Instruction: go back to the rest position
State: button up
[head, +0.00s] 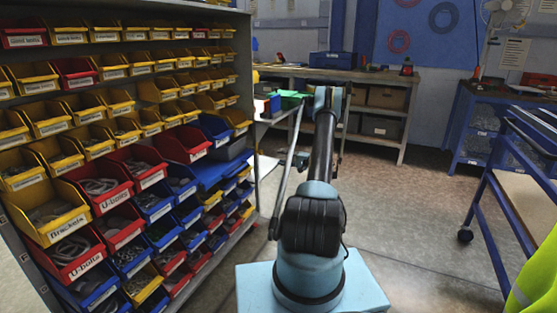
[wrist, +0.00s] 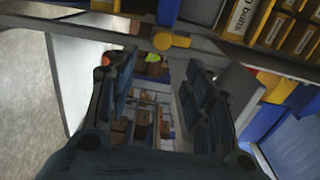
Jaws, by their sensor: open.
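In the wrist view my gripper (wrist: 155,95) is open, with its two dark fingers apart and nothing between them. Behind the gap a table edge, a yellow knob-like part (wrist: 170,41) and blurred brown items show. In the head view my arm stretches forward from its blue base, and its far end is by the table beside the bin rack. The gripper itself is hard to make out there. A green item (head: 291,95) lies on that table close to the arm's end.
A rack of yellow, red and blue bins (head: 103,187) fills the left side. A workbench (head: 385,78) stands at the back. A blue-framed cart (head: 520,180) is on the right, with a yellow-green item (head: 538,275) in front. The grey floor (head: 420,210) between is clear.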

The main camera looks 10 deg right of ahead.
dwell(0.3)
jog(key=s+a+r+n+g+h, duration=0.1)
jog(key=s+a+r+g, duration=0.1)
jog(key=s+a+r, duration=0.4)
jog(key=s+a+r+n+g+h, duration=0.1)
jog(key=s+a+r+h, duration=0.15)
jog(key=r, duration=0.55)
jog(key=s+a+r+n+g+h, duration=0.1)
jog(key=s+a+r+g, duration=0.1)
jog(key=s+a+r, duration=0.3)
jog(key=s+a+r+n+g+h, duration=0.15)
jog(key=s+r, duration=0.35)
jog(key=s, duration=0.5)
jog(key=s+a+n+g+h, duration=0.1)
jog(key=s+h, duration=0.3)
jog(key=s, duration=1.9)
jog(key=s+d+f+n+h, duration=0.1)
jog(key=s+f, duration=0.3)
jog(key=s, duration=0.5)
jog(key=s+d+f+n+h, duration=0.1)
jog(key=s+d+f+h, duration=0.2)
jog(key=s, duration=0.6)
jog(key=shift+s+d+f+g+h, duration=0.15)
jog(key=shift+d+f+g+h, duration=0.25)
jog(key=shift+d+f, duration=0.4)
